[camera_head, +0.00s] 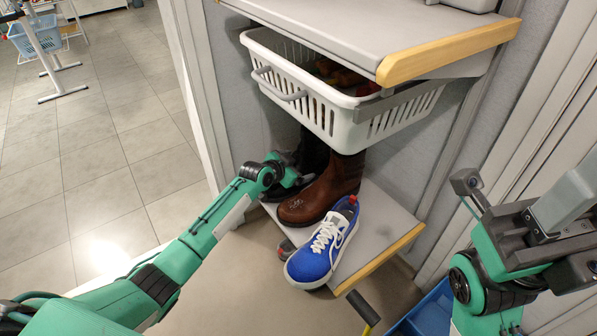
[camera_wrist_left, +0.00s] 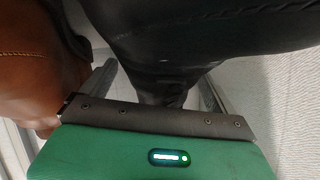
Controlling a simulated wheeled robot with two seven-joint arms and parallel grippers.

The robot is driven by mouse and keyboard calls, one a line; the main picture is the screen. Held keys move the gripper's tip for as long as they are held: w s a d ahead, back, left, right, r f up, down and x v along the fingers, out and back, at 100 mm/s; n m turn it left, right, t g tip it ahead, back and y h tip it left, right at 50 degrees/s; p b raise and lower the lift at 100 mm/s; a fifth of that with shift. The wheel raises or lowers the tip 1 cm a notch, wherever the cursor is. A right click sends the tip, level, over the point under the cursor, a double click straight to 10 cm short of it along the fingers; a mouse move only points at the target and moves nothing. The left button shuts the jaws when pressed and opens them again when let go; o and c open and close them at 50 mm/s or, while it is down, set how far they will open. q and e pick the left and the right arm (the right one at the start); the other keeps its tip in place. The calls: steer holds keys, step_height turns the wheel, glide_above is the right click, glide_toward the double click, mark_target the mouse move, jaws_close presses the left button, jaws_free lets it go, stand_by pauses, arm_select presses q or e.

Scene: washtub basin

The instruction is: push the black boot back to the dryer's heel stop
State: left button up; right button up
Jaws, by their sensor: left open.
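The black boot (camera_head: 312,152) stands at the back of the low grey shelf (camera_head: 385,225), under the white basket. It is mostly hidden by my left gripper, the basket and a brown boot. My left gripper (camera_head: 293,180) is open, low at the boot's front left side. In the left wrist view the black boot (camera_wrist_left: 215,35) fills the upper middle, and part of it shows between the fingers of my gripper (camera_wrist_left: 158,92). I cannot tell whether they touch. The heel stop cannot be made out. My right gripper (camera_head: 540,225) is at the right, its jaws unclear.
The brown boot (camera_head: 325,190) stands right beside the black one; it also shows in the left wrist view (camera_wrist_left: 40,60). A blue sneaker (camera_head: 322,245) lies at the shelf's front. The white basket (camera_head: 345,110) hangs low overhead. A blue bin (camera_head: 430,312) is below right. Open floor is left.

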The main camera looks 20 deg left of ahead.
arm_select(q)
steer(key=shift+w+d+f, duration=0.1)
steer(key=shift+w+f, duration=0.05)
steer(key=shift+w, duration=0.05)
steer(key=c, duration=1.4)
steer(key=shift+r, duration=0.25)
